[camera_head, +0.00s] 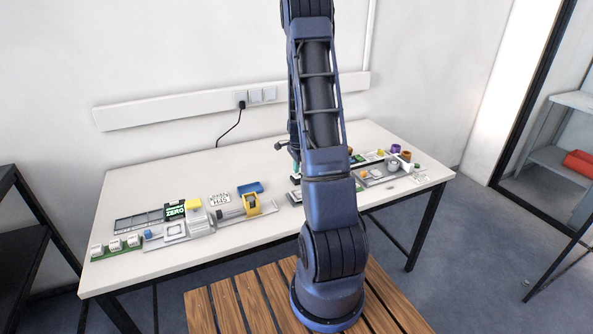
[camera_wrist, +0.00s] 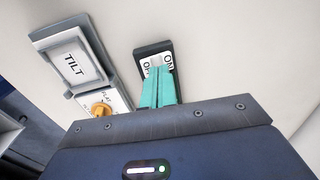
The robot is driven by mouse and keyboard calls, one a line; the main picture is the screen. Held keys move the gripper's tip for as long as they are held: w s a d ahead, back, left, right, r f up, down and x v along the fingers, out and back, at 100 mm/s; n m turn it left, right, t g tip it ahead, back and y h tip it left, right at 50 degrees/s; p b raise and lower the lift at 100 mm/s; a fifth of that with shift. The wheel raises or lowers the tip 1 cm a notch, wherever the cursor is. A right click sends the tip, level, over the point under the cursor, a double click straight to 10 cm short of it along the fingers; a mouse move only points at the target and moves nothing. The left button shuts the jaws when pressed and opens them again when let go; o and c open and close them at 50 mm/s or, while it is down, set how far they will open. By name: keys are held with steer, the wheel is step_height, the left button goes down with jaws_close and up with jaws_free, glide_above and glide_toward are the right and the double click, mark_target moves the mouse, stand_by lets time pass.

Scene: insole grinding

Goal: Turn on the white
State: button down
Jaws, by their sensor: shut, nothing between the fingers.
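In the wrist view, a white rocker switch (camera_wrist: 168,61) in a dark frame carries the words ON and OFF. My gripper (camera_wrist: 160,72) is shut and empty, with its teal fingers pointing at this switch and overlapping its lower half. I cannot tell whether the fingertips touch it. The ON end is at the right and the OFF end at the left, partly hidden by the fingers. In the head view my gripper (camera_head: 294,150) is mostly hidden behind my arm, over the middle of the table.
In the wrist view, a white TILT button (camera_wrist: 74,64) and an orange knob (camera_wrist: 101,108) sit left of the switch. In the head view, the white table (camera_head: 150,185) holds a green ZERO display (camera_head: 175,211), a blue tray (camera_head: 250,188) and several small parts. The table's back left is clear.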

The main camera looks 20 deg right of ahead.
step_height(320, 180, up, 13)
steer(key=w, duration=0.1)
steer(key=shift+w+f, duration=0.15)
steer(key=shift+w, duration=0.1)
stand_by(0.4)
steer(key=s+a+r+n+t, duration=0.1)
steer(key=s+a+r+n, duration=0.35)
steer(key=s+r, duration=0.3)
steer(key=s+a+r+n+t, duration=0.1)
steer(key=s+a+r+n, duration=0.3)
steer(key=s+a+r, duration=0.4)
steer(key=s+a+r+n, duration=0.1)
steer(key=s+r+n, duration=0.1)
steer(key=s, duration=0.4)
steer(key=s+a+r+n+t, duration=0.1)
steer(key=s+a+r+n, duration=0.1)
steer(key=s+n, duration=0.2)
steer(key=s+a+r+n, duration=0.1)
steer(key=s+r+n, duration=0.1)
steer(key=s, duration=0.7)
steer(key=shift+s+a+n, duration=0.15)
steer(key=shift+s+n, duration=0.15)
steer(key=shift+n, duration=0.45)
